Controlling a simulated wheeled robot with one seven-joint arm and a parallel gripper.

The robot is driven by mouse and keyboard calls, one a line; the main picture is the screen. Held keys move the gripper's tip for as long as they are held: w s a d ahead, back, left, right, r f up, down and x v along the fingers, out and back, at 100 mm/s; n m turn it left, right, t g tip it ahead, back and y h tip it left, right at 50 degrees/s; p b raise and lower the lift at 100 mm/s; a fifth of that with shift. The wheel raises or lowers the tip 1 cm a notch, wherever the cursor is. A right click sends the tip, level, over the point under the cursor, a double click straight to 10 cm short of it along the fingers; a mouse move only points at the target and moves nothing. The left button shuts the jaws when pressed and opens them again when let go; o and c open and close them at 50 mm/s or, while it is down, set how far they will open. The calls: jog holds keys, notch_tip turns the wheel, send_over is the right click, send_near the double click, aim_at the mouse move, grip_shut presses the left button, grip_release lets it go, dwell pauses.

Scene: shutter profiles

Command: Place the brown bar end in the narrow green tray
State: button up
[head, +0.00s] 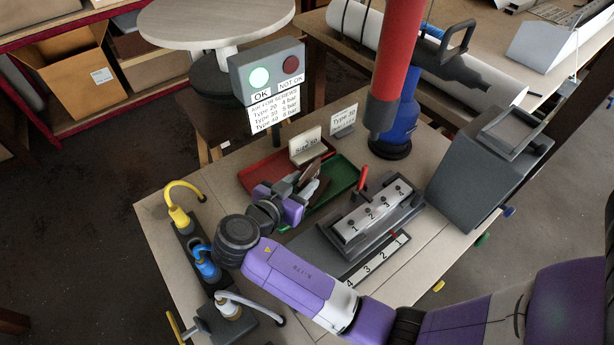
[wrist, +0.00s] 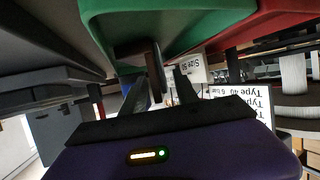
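The narrow green tray (head: 343,172) lies on the table beside the red tray, and its green wall (wrist: 180,25) fills the top of the wrist view, which is upside down. The brown bar end (head: 312,168) shows by my fingers over the tray in the head view. In the wrist view a brown piece (wrist: 135,50) is beside the left fingertip, at the tray's edge. My gripper (head: 308,180) is over the tray, and its fingers (wrist: 167,72) show a gap between them. Whether the bar end touches the tray floor is hidden.
The red tray (head: 262,172) adjoins the green one, with a Size 50 sign (head: 305,146) behind. A numbered fixture (head: 372,215) with a red lever stands right of the tray. A red and blue column (head: 398,60) rises behind. Yellow and blue connectors (head: 180,215) are at left.

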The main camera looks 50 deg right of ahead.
jog(key=p+v, duration=0.1)
jog(key=v, duration=0.8)
jog(key=shift+a+r, duration=0.1)
jog(key=shift+a, duration=0.05)
